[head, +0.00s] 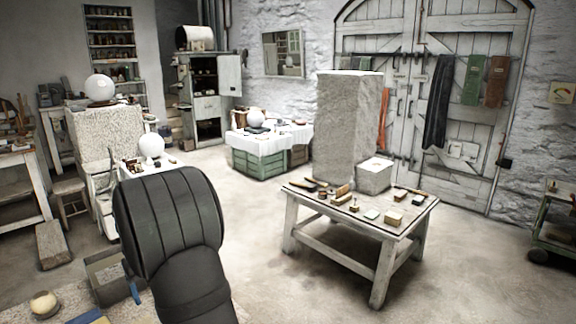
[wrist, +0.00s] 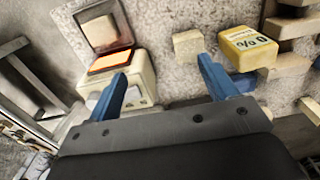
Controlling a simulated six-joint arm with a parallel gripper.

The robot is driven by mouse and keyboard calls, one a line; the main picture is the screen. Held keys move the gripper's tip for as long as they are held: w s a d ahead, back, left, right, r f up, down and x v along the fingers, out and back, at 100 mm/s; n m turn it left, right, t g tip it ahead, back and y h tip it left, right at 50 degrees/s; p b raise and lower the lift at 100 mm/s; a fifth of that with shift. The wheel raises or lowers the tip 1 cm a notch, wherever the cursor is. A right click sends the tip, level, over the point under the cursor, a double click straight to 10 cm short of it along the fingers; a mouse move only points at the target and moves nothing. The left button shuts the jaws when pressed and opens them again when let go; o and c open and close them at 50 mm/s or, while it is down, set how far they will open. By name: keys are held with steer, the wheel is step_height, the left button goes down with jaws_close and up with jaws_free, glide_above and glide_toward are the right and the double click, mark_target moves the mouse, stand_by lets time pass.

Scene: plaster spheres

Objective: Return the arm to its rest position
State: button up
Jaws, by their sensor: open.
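My gripper (wrist: 161,72) shows in the wrist view with its two blue fingers spread wide apart. It is open, and nothing is held between the fingers. A small cream block (wrist: 188,45) lies beyond the gap, nearer the right finger. In the head view my dark ribbed arm fills the lower left, and it hides most of the gripper.
In the wrist view, a pale box with an orange-edged top (wrist: 130,75) lies by the left finger and a yellow labelled block (wrist: 247,47) by the right. The head view shows white spheres (head: 100,87) and a tool table (head: 352,228). Open floor lies between.

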steer(key=w+d+f, duration=0.4)
steer(key=w+d, duration=0.2)
steer(key=d, duration=0.4)
steer(key=shift+d+f, duration=0.35)
steer(key=shift+d, duration=0.05)
steer(key=shift+r, duration=0.15)
steer(key=s+a+r, duration=0.2)
steer(key=s+a, duration=0.2)
steer(key=a, duration=0.3)
steer(key=s+a+r, duration=0.2)
steer(key=s+a, duration=0.2)
steer(key=a, duration=0.3)
steer(key=shift+s+r, duration=0.25)
steer(key=shift+s, duration=0.05)
